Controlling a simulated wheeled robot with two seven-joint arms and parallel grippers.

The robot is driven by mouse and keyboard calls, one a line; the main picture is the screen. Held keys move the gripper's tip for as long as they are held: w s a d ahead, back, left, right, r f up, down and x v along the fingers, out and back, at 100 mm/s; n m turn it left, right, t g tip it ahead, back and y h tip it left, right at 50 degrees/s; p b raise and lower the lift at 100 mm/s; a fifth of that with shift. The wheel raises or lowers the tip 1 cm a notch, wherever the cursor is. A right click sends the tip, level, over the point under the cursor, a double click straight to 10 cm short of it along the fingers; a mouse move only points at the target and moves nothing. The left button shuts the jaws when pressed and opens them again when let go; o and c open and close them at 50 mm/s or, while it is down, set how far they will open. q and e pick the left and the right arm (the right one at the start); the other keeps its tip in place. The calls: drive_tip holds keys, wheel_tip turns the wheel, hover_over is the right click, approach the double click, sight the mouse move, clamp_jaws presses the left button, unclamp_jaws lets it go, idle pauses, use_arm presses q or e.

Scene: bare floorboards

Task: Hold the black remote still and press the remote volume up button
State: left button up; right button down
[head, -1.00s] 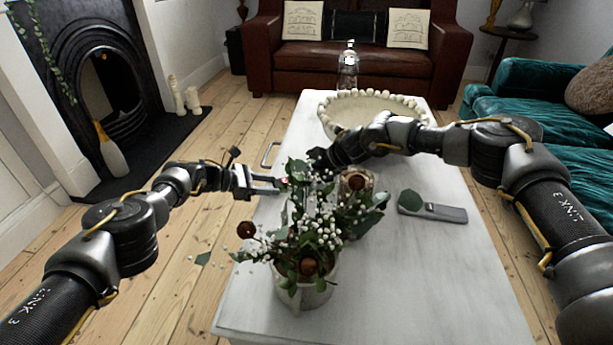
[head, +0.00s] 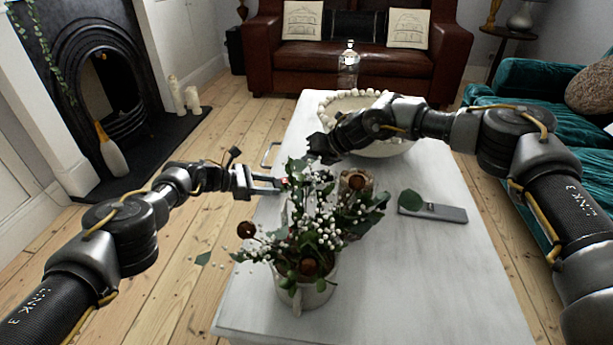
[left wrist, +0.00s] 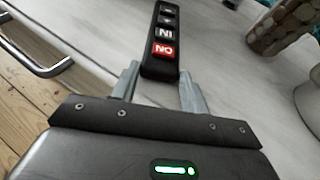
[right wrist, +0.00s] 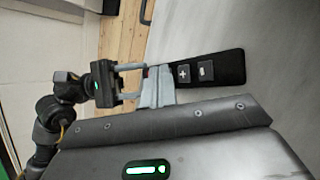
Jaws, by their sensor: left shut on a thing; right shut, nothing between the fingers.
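The black remote (left wrist: 165,42) lies on the white table top, its near end between the fingertips of my left gripper (left wrist: 158,82). A red button and several dark buttons face up. In the right wrist view the remote (right wrist: 222,71) shows a plus button (right wrist: 184,74) and a second button. My right gripper (right wrist: 160,76) is shut and empty, its fingertips just left of the plus button, covering part of the remote; contact cannot be told. In the head view the left gripper (head: 280,181) and right gripper (head: 316,152) are close; flowers largely hide the remote.
A vase of flowers (head: 299,296) stands in front of the grippers. A round container (head: 357,184) and a beaded bowl (head: 388,149) are nearby. A grey object with a leaf (head: 446,213) lies at the right.

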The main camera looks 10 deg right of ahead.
drive_tip(key=shift+r, duration=1.1)
idle(2.1)
use_arm(q)
drive_tip(key=o, duration=1.1)
drive_tip(key=shift+a+r, duration=0.15)
drive_tip(key=shift+a, duration=0.45)
drive_tip(key=v, duration=1.1)
drive_tip(key=shift+s, duration=0.1)
